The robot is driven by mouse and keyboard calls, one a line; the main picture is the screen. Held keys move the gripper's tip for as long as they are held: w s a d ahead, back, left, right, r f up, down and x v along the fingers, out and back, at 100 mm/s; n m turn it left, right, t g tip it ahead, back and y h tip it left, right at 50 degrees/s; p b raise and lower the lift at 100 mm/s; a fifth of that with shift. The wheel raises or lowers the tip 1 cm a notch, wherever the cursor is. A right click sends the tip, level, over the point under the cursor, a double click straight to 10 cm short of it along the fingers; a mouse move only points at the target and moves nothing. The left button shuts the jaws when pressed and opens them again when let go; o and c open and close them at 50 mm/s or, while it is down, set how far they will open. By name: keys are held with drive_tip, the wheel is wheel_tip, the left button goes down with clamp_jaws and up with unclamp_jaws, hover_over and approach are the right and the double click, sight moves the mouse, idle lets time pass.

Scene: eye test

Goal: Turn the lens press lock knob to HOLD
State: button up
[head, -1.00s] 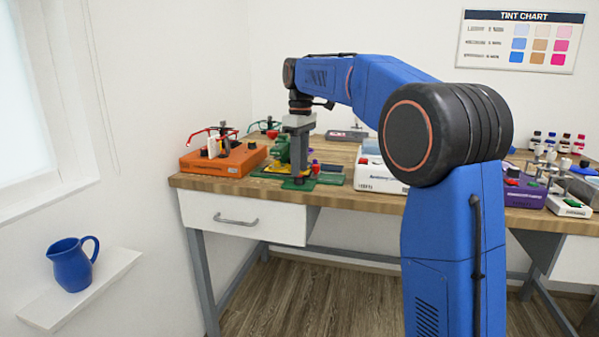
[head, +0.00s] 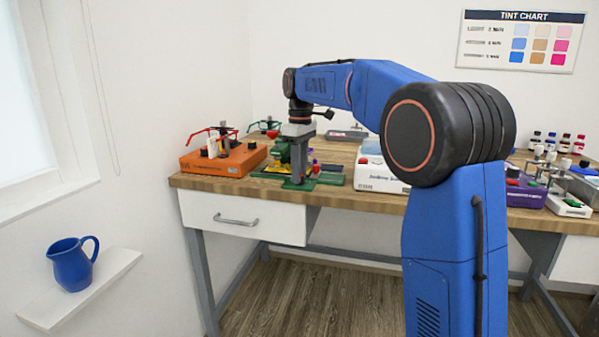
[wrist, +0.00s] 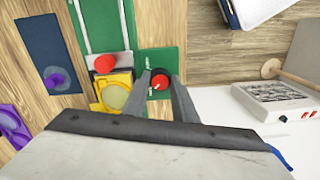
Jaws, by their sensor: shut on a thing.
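The lens press is a green machine; its green base (head: 298,185) shows near the front left of the bench in the head view. In the wrist view its green plate (wrist: 118,28) carries a yellow part (wrist: 117,96) with a pale round lens seat. The lock knob (wrist: 160,77) is round, red and black, on a dark green plate; a small white mark shows toward its lower left. No HOLD lettering is readable. My gripper (wrist: 160,80) has one finger on each side of the knob and is shut on it. In the head view my gripper hides part of the press.
A red knob or button (wrist: 104,63) sits close left of the lock knob. An orange device (head: 225,160) stands left of the press, and a white device (head: 375,178) stands to its right. A dark blue plate with a purple knob (wrist: 55,80) also lies nearby.

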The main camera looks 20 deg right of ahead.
drive_tip(key=m, duration=0.5)
drive_tip(key=shift+m, duration=0.3)
drive_tip(key=m, duration=0.5)
drive_tip(key=shift+s, duration=0.1)
drive_tip(key=m, duration=0.4)
drive_tip(key=shift+m, duration=1.8)
drive_tip(key=o, duration=0.8)
drive_tip(key=shift+c, duration=0.2)
wheel_tip(320, 180, up, 17)
drive_tip(key=shift+s+d+r, duration=0.2)
